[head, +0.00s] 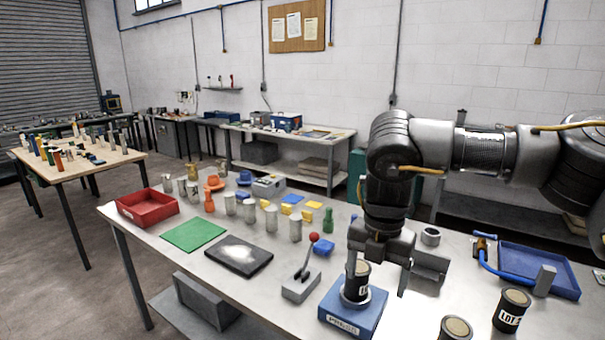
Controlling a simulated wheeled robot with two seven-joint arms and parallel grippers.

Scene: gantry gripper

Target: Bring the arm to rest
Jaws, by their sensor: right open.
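My right arm comes in from the right edge, and its gripper (388,272) points down over the table. The gripper is open and its jaws look empty. It is close to a black can (362,268) with a pale label that stands upright on a blue block (338,318). The gripper partly overlaps the can in the picture, and I cannot tell whether they touch. My left gripper is out of view.
The grey table (205,262) holds a lever with a red knob (314,238), a dark plate (239,256), a green mat (193,234), a red tray (147,206) and several metal cylinders. A blue tray (540,262) and more black cans (510,309) stand at right.

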